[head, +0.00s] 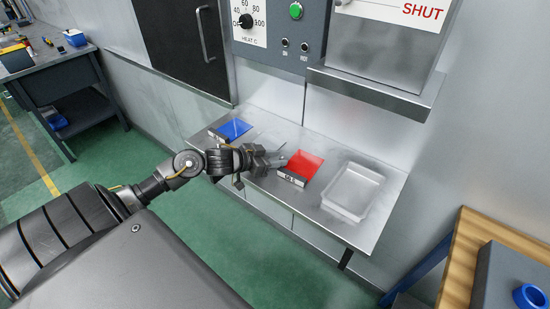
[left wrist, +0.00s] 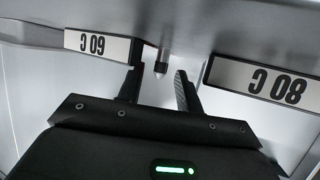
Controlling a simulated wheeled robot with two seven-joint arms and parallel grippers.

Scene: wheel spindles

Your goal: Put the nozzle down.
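The nozzle (left wrist: 162,62) shows in the left wrist view as a small metal piece with a pale tip. It is between my left gripper's two fingers, with a visible gap on each side. My left gripper (head: 277,158) is open, low over the steel shelf (head: 320,215) between the blue pad (head: 234,129) and the red pad (head: 305,162). In the head view the fingers and wrist hide most of the nozzle. What the nozzle rests on cannot be told. My right gripper is not in view.
An empty clear tray (head: 353,190) stands on the shelf right of the red pad. The heater panel (head: 275,30) and a ledge (head: 375,92) rise behind. A wooden bench (head: 465,255) is at lower right.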

